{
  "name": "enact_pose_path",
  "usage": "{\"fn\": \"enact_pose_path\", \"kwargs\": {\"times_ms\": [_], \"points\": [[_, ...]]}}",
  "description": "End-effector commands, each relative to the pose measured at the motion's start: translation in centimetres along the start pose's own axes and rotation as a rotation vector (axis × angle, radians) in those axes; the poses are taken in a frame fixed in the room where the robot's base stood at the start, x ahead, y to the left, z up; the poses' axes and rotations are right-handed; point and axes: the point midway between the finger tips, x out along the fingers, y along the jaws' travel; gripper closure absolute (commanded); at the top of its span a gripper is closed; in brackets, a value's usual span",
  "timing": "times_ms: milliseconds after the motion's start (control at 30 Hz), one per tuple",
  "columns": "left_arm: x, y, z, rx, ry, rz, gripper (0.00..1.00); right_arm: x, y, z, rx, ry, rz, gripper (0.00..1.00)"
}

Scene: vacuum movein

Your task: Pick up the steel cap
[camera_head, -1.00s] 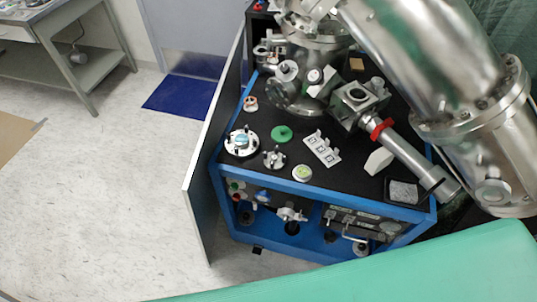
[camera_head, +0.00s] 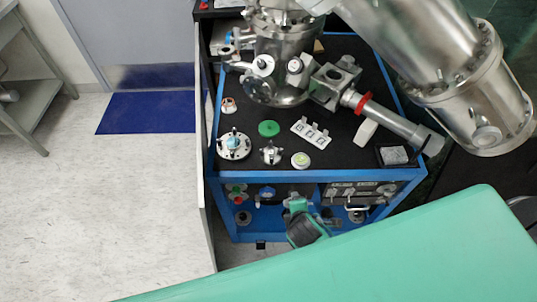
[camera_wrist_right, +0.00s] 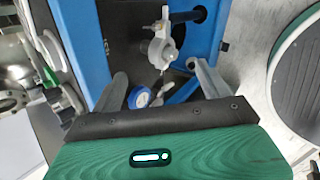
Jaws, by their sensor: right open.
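My right gripper (camera_head: 297,204) is in front of the blue cart's lower front in the head view. In the right wrist view its two fingers (camera_wrist_right: 160,86) are apart, with nothing held between them. A pale metal fitting with a knob (camera_wrist_right: 162,46) lies beyond the fingertips, and a small blue-and-white round part (camera_wrist_right: 139,97) shows beside the left finger. On the cart top are a small steel clamped piece (camera_head: 271,153) and a larger steel flange with a blue centre (camera_head: 234,144). I cannot tell which part is the steel cap. My left gripper is not in view.
The blue cart (camera_head: 330,176) has a black top with a green disc (camera_head: 268,128), a round white-green piece (camera_head: 300,160) and a white block with square holes (camera_head: 311,132). A large steel chamber (camera_head: 283,60) stands behind. An open panel (camera_head: 205,235) edges the left side.

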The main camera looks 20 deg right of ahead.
Motion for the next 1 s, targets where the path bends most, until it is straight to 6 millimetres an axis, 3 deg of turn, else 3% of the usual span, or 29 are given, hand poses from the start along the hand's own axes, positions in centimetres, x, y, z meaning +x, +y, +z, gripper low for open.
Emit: {"fn": "enact_pose_path", "kwargs": {"times_ms": [267,400,600,800,1000], "points": [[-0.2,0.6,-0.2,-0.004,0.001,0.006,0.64,-2.3,5.1,-1.7,-0.518,-0.084,0.179,0.22],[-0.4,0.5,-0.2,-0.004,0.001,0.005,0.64,-4.3,8.5,-2.9,-0.867,-0.189,0.286,0.22],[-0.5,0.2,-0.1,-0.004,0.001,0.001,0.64,-6.8,11.7,-4.3,-1.224,-0.339,0.375,0.22],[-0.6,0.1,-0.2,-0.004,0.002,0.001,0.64,-7.4,13.0,-4.8,-1.351,-0.406,0.4,0.22],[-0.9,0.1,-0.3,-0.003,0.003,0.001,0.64,-4.5,14.8,-4.6,-1.356,-0.409,0.399,0.22]]}}
